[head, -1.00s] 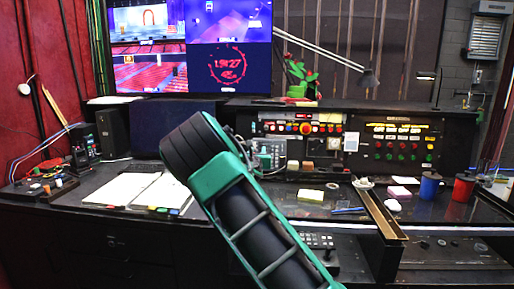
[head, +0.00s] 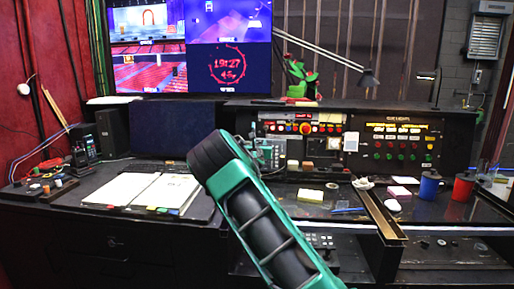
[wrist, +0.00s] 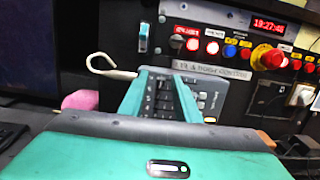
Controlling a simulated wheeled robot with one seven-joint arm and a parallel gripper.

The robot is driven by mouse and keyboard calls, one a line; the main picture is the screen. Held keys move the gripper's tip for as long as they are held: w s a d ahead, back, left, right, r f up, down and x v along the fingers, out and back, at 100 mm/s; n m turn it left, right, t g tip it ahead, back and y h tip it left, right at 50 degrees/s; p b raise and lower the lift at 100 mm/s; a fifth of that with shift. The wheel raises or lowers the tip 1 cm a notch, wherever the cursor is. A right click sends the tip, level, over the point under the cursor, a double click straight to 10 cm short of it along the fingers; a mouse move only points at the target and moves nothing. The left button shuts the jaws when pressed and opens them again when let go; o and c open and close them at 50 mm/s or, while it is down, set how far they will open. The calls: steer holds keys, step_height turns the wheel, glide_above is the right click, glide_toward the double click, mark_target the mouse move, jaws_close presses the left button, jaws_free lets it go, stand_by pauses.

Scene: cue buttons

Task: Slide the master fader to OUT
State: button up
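I cannot pick out a master fader or an OUT mark for certain. A grey panel with dark keys (wrist: 208,100) stands in front of my gripper (wrist: 161,76) in the wrist view, and part of it shows beyond my arm in the head view (head: 274,152). Above it runs a label strip (wrist: 211,70). A small upright switch or slider with a blue part (wrist: 143,38) sits to the upper left on the dark console face. My gripper's two teal fingers are apart, with keys visible between them. I see nothing held, and cannot tell whether the tips touch the panel.
Lit buttons (wrist: 212,48) and a red mushroom knob (wrist: 268,58) are at the upper right. A pale hook-shaped thing (wrist: 108,67) is left of the fingers.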

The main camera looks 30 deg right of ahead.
mark_target(273, 141)
steer(key=shift+c, duration=0.6)
jaws_close()
steer(key=s+d, duration=0.2)
steer(key=d, duration=0.1)
steer(key=s+d, duration=0.1)
steer(key=d, duration=0.1)
steer(key=shift+s+d, duration=0.2)
steer(key=shift+s, duration=0.15)
steer(key=shift+o, duration=0.5)
jaws_free()
